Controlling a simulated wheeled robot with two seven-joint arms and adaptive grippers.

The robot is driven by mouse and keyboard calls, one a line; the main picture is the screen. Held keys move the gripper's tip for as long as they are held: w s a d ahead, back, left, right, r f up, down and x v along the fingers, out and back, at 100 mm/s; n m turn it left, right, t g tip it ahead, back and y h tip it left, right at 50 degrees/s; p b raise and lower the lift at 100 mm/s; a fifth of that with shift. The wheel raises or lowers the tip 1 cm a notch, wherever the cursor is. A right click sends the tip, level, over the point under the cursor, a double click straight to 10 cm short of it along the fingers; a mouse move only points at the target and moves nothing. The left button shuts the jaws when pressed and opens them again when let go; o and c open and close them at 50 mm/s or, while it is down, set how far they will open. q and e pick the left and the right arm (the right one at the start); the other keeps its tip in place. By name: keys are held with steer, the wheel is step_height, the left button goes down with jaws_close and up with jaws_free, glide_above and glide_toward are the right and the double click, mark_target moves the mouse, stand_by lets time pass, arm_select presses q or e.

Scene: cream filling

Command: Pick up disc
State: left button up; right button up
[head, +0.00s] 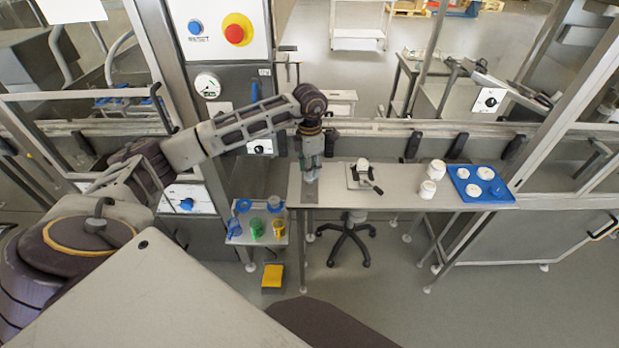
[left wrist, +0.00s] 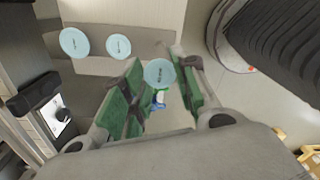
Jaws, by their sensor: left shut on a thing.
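My left gripper (head: 309,172) points down over the left end of the metal table (head: 390,200). In the left wrist view its green finger pads (left wrist: 158,80) stand on either side of a pale blue disc (left wrist: 159,72), and the gripper is shut on it. Two more pale blue discs, one at the far left (left wrist: 74,42) and one nearer the gripper (left wrist: 118,46), lie apart from the fingers. In the head view the held disc is too small and too covered to make out clearly. My right gripper is not in view.
A small device with a black handle (head: 362,178) stands right of the gripper. A side shelf (head: 257,240) holds blue, green and yellow cups. The table between device and jars is clear.

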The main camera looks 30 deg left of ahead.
arm_select(q)
steer(key=shift+r, duration=0.65)
steer(key=shift+s+r, duration=0.1)
